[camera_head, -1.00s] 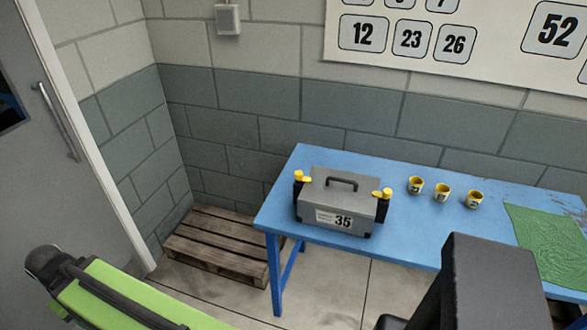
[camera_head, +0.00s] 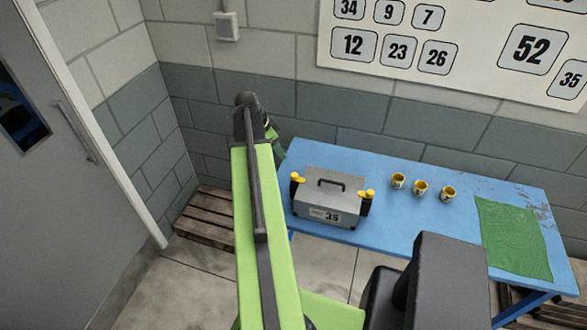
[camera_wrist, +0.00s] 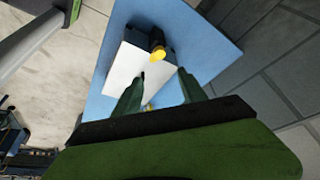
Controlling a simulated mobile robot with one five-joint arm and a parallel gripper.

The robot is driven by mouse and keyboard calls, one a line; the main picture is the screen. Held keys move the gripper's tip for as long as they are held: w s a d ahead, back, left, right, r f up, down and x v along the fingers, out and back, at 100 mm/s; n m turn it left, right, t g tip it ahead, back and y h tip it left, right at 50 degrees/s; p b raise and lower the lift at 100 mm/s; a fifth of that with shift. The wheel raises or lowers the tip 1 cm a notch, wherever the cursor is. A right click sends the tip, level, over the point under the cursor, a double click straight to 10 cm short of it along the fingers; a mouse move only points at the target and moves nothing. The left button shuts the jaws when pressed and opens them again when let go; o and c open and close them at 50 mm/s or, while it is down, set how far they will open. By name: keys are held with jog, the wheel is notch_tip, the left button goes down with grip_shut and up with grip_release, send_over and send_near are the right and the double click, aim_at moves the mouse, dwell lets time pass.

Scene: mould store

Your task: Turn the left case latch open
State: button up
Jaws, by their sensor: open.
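The grey case (camera_head: 327,211) with a dark top handle and a "35" label stands on the blue table (camera_head: 395,240). The left case latch (camera_head: 296,179), yellow on a black body, is at its left end. A matching right latch (camera_head: 368,195) is at the other end. In the wrist view, my gripper (camera_wrist: 162,75) is open and empty above the table. A yellow latch handle (camera_wrist: 157,54) shows just beyond and between the fingertips, apart from them; which latch it is cannot be told for sure.
Three yellow cups (camera_head: 420,187) stand right of the case. A green cloth (camera_head: 512,238) lies at the table's right. A wooden pallet (camera_head: 205,217) lies on the floor left of the table. The block wall (camera_head: 200,120) is close behind.

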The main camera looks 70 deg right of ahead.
aim_at(294, 175)
jog(key=b+x, duration=1.6)
jog(key=x, duration=0.1)
jog(key=shift+f, duration=0.3)
jog(key=shift+r, duration=0.15)
